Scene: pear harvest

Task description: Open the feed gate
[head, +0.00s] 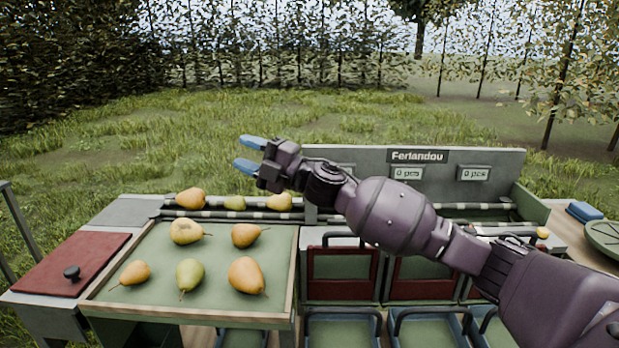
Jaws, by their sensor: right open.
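My right gripper (245,155) is open and empty, its two blue fingertips pointing left. It is in the air above the roller lane (237,214) at the back of the sorting bench, apart from the pears. My right arm comes in from the right and crosses in front of the grey back panel (487,158). A yellow pear (191,198), a greenish pear (235,203) and another yellow pear (279,202) lie in the lane. A grey upright piece (310,211) stands at the lane's right end, partly behind my arm; I cannot tell whether it is the feed gate. My left gripper is out of view.
A green wood-rimmed tray (213,277) holds several pears. A red panel with a black knob (72,273) lies at the left. Red-framed bins (342,276) stand right of the tray, with green trays (343,328) below. A blue block (584,211) lies at the right.

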